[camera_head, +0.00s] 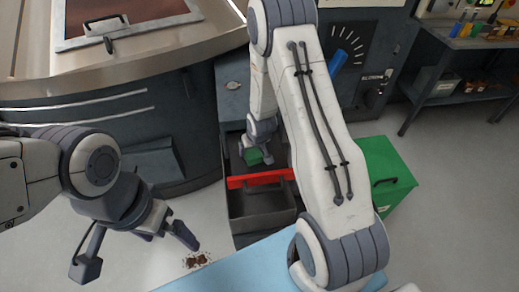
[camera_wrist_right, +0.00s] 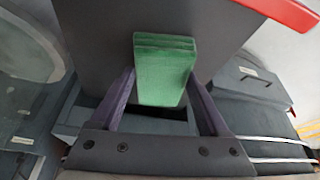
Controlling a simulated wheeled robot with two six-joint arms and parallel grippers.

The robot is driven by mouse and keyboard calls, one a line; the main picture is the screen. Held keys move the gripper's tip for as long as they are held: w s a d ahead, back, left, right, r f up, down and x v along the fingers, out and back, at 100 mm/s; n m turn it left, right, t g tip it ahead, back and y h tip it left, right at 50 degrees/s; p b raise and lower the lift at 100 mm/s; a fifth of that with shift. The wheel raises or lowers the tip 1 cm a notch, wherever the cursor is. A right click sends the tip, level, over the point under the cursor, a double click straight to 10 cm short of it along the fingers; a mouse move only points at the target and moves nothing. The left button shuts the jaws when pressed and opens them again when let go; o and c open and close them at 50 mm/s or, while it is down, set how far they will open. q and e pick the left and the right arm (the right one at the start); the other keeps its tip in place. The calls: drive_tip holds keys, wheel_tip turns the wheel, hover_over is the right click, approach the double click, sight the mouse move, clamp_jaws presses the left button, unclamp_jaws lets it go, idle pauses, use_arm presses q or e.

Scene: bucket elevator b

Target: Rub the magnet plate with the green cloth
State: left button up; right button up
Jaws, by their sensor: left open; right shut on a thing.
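A red bar (camera_head: 260,178) spans the dark open box (camera_head: 262,208) just in front of the cloth. My left gripper (camera_head: 135,248) is open and empty above the floor at the lower left.
Brown debris (camera_head: 197,260) lies on the pale floor. A light blue surface (camera_head: 225,272) is at the bottom. A green box (camera_head: 388,172) stands right of my right arm. A large machine casing (camera_head: 110,110) fills the upper left, and a workbench (camera_head: 455,95) stands at the right.

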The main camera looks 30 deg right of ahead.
drive_tip(key=shift+a+f+b, duration=0.15)
drive_tip(key=shift+a+b, duration=0.1)
drive_tip(key=shift+a, duration=0.4)
drive_tip(key=shift+a+f+b, duration=0.15)
drive_tip(key=shift+a+b, duration=0.05)
drive_tip(key=shift+a, duration=0.4)
drive_tip(key=shift+w+a+r, duration=0.15)
drive_tip(key=shift+w+a, duration=0.15)
drive_tip(key=shift+a, duration=0.45)
drive_tip(key=shift+w+r+p, duration=0.15)
drive_tip(key=shift+r+p, duration=0.35)
drive_tip(key=shift+r, duration=0.1)
wheel_tip(320, 180, up, 5)
drive_tip(key=p, duration=0.4)
drive_tip(key=shift+r, duration=0.1)
drive_tip(key=shift+w, duration=0.1)
wheel_tip(320, 180, up, 3)
drive_tip(key=shift+p, duration=1.2)
